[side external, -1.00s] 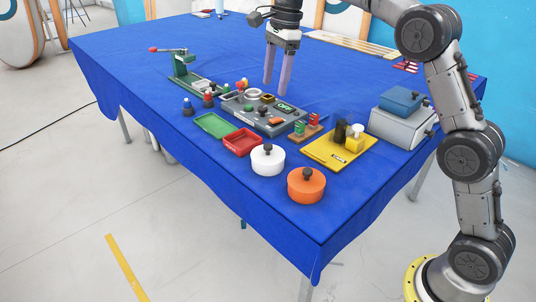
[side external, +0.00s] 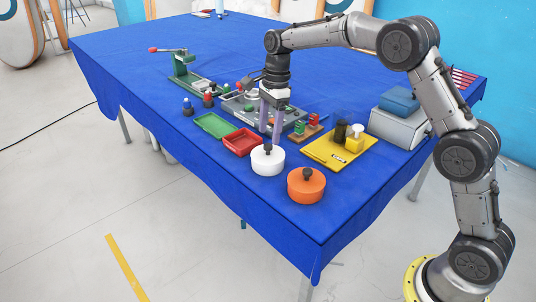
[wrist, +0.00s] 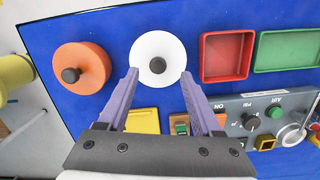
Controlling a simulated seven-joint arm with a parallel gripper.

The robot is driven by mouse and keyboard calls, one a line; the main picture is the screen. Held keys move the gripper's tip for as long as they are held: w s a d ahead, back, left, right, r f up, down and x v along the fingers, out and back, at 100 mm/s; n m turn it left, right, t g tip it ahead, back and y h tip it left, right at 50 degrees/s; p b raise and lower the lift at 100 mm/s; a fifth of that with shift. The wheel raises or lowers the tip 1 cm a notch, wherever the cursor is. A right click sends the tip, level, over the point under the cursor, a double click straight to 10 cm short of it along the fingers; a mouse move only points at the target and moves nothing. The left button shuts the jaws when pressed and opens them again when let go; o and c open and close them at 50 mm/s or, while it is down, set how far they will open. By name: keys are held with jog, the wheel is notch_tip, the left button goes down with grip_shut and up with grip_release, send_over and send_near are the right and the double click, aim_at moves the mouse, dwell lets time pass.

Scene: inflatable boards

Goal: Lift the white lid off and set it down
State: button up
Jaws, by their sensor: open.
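The white lid (side external: 267,155) has a dark round knob and sits on a white round pot (side external: 267,166) near the table's front edge. In the wrist view the white lid (wrist: 150,47) lies just beyond my fingertips, with its knob roughly centred between them. My gripper (side external: 270,142) is open and empty, its purple fingers pointing down just behind and above the lid in the side view. It also shows in the wrist view (wrist: 160,76), fingers apart. I cannot tell the exact height of the fingertips over the lid.
An orange lidded pot (side external: 306,186) stands to the right of the white one. A red tray (side external: 243,142) and a green tray (side external: 212,125) lie to its left. A yellow board (side external: 330,155) and a grey panel (side external: 240,105) are behind. Blue cloth (side external: 275,205) in front is clear.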

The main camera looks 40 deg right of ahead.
aim_at(268, 145)
jog(key=shift+s+a+f, duration=0.1)
jog(key=shift+a+f, duration=0.05)
jog(key=shift+f, duration=0.75)
jog(key=shift+a+f, duration=0.15)
jog(key=shift+f, duration=0.7)
grip_shut()
